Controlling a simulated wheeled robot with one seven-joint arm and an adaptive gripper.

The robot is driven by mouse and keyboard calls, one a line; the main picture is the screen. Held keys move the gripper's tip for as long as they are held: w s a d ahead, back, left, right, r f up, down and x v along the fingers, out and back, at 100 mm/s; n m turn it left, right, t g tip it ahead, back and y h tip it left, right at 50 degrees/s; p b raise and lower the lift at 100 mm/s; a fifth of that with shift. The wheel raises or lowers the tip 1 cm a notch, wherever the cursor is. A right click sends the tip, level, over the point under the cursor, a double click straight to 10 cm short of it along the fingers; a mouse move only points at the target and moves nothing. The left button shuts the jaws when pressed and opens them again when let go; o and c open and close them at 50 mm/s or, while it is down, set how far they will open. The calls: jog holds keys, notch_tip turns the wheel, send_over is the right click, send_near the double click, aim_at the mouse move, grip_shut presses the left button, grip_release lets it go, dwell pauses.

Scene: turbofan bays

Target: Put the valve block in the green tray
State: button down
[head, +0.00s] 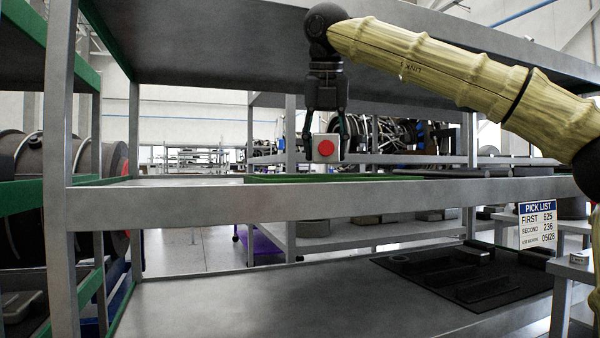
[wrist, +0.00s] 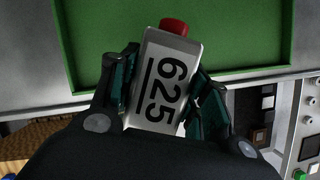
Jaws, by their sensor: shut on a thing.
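The valve block (head: 325,147) is a small grey block with a red round knob on one side. In the wrist view the valve block (wrist: 158,82) shows the number 625 on its face, with the red knob at its far end. My gripper (head: 325,140) is shut on it and holds it in the air above the middle shelf. The green tray (head: 335,179) shows in the head view as a thin green edge behind the shelf's front beam, below the block. In the wrist view the green tray (wrist: 225,40) lies under and beyond the block. The tray's inside is hidden in the head view.
The shelf's front beam (head: 300,203) runs across below the block, and an upper shelf (head: 230,40) hangs above. A pick list sign (head: 537,225) reads FIRST 625, SECOND 236. A black insert (head: 465,275) lies on the lower shelf, whose left part is clear.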

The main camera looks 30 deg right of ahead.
jog(key=shift+w+d+f+b, duration=0.15)
jog(key=shift+w+f, duration=0.1)
jog(key=shift+w, duration=2.25)
jog(key=shift+w+a+f+b, duration=0.1)
jog(key=shift+w+f+b, duration=0.1)
jog(key=shift+w, duration=2.25)
jog(key=shift+w, duration=0.1)
jog(key=shift+f+b, duration=1.1)
jog(key=shift+f, duration=0.6)
jog(key=shift+f, duration=0.15)
jog(key=c, duration=0.7)
grip_release()
